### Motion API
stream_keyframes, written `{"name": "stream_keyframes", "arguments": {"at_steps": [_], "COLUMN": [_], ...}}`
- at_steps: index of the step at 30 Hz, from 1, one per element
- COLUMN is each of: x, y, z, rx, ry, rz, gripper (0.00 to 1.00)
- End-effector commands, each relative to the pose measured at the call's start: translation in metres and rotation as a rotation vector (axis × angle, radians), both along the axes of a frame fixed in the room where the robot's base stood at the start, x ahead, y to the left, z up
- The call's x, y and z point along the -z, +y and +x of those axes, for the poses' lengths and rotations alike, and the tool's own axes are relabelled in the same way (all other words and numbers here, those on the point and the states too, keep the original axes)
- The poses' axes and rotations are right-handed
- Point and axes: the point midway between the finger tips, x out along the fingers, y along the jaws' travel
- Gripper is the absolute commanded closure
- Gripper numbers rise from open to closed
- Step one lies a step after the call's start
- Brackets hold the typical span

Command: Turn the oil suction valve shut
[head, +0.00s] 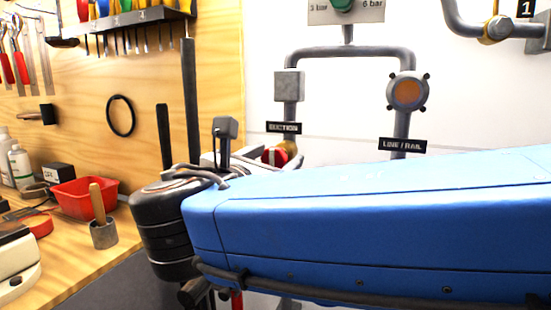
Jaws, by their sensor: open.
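The suction valve (289,149) sits on the grey pipe below the black SUCTION label (284,128). A little of its brass body and a red handle (274,157) show above the top edge of my blue arm link. The rest of the valve is hidden behind the link, and I cannot tell how the handle is turned. My dark wrist joint and a grey bracket stand just left of the valve in the picture. My gripper's fingers are not visible; the arm hides that area, so I cannot tell whether they touch the handle.
A second pipe at right carries a round orange-faced fitting (407,92) above a LINE / RAIL label (403,146). A gauge panel (346,11) hangs above. The wooden bench at left holds a red bin (84,198), a grey cup (104,234) and bottles (20,165).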

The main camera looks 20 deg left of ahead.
Motion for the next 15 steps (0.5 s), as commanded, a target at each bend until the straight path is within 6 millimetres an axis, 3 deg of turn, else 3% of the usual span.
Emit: {"name": "stream_keyframes", "arguments": {"at_steps": [1,6,15], "x": [0.0,0.0,0.0], "y": [0.0,0.0,-0.0002], "z": [-0.0001,-0.0002,-0.0002], "rx": [0.0,0.0,0.001], "ry": [0.0,0.0,-0.001], "rz": [0.0,0.0,0.021], "gripper": [0.45,0.85,0.86]}}
